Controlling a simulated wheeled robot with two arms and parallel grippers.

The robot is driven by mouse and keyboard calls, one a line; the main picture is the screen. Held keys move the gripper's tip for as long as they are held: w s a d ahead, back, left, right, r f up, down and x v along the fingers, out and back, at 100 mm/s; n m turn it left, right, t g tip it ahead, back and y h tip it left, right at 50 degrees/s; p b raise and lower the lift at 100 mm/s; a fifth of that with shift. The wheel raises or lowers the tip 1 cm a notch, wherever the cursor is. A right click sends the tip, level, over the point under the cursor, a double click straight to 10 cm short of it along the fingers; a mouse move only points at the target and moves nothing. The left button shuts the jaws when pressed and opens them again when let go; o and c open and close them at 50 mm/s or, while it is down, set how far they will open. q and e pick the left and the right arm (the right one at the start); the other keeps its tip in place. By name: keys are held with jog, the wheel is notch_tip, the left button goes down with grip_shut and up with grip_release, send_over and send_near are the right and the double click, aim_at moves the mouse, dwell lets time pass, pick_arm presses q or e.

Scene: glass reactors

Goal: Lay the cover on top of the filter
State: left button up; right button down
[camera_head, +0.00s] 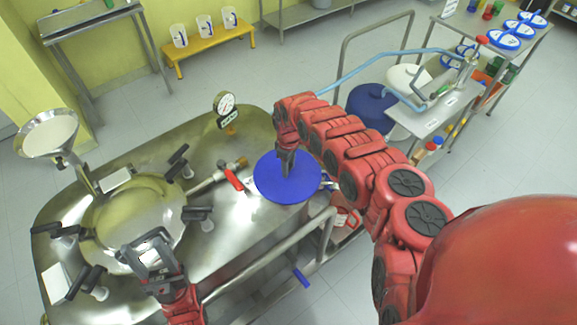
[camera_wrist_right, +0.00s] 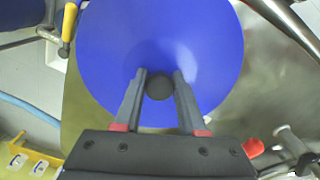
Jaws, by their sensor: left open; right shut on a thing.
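The cover, a flat blue disc (camera_head: 268,180), is held level over the right end of the steel vessel (camera_head: 240,245). My right gripper (camera_head: 287,165) is above it. In the right wrist view, my right gripper's fingers (camera_wrist_right: 159,74) close around the black knob (camera_wrist_right: 160,87) at the middle of the cover (camera_wrist_right: 205,35). Whatever lies under the cover is hidden. A funnel-like steel bowl with a pale inside (camera_head: 48,135) stands at the vessel's left; I cannot tell whether it is the filter. My left gripper (camera_head: 148,250) is open and empty, over the vessel's front.
A round glass-like lid (camera_head: 140,215) with several black-handled clamps is on the vessel. A gauge (camera_head: 225,104) and a red-handled valve (camera_head: 231,178) stand close to the cover. A steel rail (camera_head: 270,257) runs along the front. A blue drum (camera_head: 371,108) stands behind.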

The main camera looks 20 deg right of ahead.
jog(key=shift+c, duration=2)
grip_release()
